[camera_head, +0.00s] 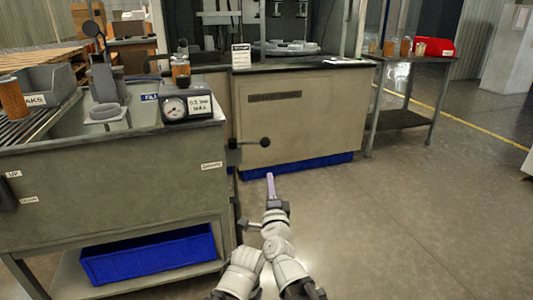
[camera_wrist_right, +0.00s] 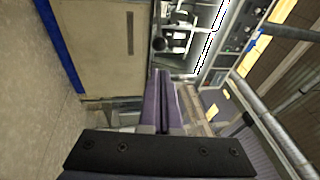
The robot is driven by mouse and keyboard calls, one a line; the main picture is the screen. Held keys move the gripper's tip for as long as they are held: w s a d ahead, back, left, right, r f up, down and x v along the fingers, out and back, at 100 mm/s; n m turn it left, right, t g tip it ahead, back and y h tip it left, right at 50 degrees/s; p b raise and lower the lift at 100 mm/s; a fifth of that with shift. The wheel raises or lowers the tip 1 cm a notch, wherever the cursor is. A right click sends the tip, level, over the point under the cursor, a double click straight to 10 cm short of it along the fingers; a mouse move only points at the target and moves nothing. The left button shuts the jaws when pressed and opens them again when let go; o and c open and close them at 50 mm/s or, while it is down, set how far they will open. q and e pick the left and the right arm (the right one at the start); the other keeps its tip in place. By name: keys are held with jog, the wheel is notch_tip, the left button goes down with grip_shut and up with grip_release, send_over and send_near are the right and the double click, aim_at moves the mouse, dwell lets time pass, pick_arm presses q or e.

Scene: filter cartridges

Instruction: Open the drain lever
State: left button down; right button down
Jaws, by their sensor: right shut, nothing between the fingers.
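The drain lever (camera_head: 250,143) sticks out to the right from the end of the grey bench, with a dark mount and a round black knob. It lies about level. A dark round knob (camera_wrist_right: 159,44), which looks like the lever's, shows in the right wrist view beyond the fingertips. My right gripper (camera_head: 270,178) is in front of and below the knob in the head view, apart from it. Its purple fingers (camera_wrist_right: 160,75) are together and empty. I cannot make out my left gripper in either view.
The grey bench (camera_head: 110,180) stands left, with a pressure gauge (camera_head: 174,108) on top and a blue bin (camera_head: 150,255) below. A beige cabinet (camera_head: 300,115) stands behind the lever. A side table (camera_head: 405,120) is at right. The floor (camera_head: 400,220) at right is clear.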

aim_at(266, 146)
jog(key=p+x, duration=0.2)
jog(key=x, duration=1.1)
jog(key=shift+w+r+p, duration=0.1)
jog(key=shift+w+p, duration=0.25)
jog(key=shift+w, duration=0.15)
jog(key=w, duration=0.2)
jog(key=w+d, duration=0.1)
jog(key=shift+w+d, duration=0.15)
jog(key=shift+w, duration=0.25)
